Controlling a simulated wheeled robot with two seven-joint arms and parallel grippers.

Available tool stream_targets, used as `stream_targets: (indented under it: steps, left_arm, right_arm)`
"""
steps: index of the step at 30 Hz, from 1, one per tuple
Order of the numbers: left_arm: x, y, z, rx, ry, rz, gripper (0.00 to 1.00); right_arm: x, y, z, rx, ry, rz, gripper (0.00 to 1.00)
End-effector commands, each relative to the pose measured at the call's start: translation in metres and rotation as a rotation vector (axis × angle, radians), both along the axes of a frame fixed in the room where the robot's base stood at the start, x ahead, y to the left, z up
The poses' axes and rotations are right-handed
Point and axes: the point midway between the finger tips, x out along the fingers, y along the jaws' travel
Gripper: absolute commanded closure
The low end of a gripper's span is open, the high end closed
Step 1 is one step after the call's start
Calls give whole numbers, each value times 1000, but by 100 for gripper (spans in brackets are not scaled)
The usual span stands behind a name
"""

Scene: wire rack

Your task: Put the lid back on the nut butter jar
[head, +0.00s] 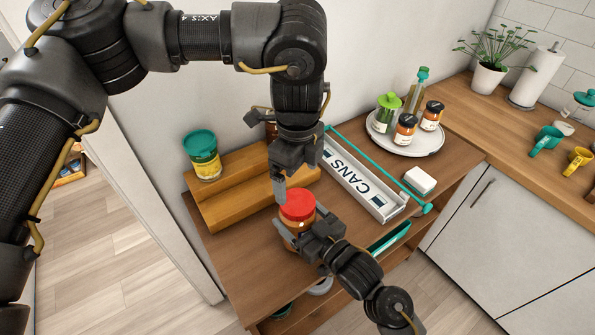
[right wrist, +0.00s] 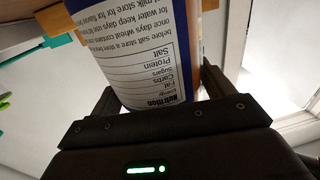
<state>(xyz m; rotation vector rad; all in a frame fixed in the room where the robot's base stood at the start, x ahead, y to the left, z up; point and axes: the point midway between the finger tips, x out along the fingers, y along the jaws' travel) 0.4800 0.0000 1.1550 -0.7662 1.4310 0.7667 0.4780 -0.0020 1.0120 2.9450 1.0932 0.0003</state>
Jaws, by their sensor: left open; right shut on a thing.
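The nut butter jar (head: 292,238) stands upright at the front of the wooden table, brown with a label. The red lid (head: 297,205) is at the jar's top; I cannot tell whether it is fully seated. My right gripper (head: 305,229) is shut around the jar's body from the front right. In the right wrist view the jar's white and blue nutrition label (right wrist: 150,60) fills the space between the fingers. My left gripper (head: 287,187) is open, pointing down just above and behind the red lid. One of its fingers shows clearly; the other is partly hidden.
A stepped wooden riser (head: 235,205) behind holds a teal-lidded jar (head: 202,155). A long CANS tray (head: 362,180) lies to the right. A round white turntable (head: 415,143) with bottles and jars and a white dish (head: 420,180) are farther right.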

Motion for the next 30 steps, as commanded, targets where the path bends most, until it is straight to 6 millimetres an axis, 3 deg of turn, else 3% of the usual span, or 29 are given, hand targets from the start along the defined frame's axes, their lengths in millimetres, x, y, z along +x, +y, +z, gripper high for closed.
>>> stream_targets:
  steps: [15, 29, 30]
  left_arm:
    - [0, 0, -67, 1, 2, -1, 8]
    - [0, 0, -76, 0, 0, -1, 8]
    - [0, 0, -76, 0, 0, -1, 13]
  right_arm:
    - [0, 0, 1, 1, -1, 0, 83]
    - [0, 0, 1, 1, -1, 0, 83]
    - [0, 0, 1, 1, -1, 0, 83]
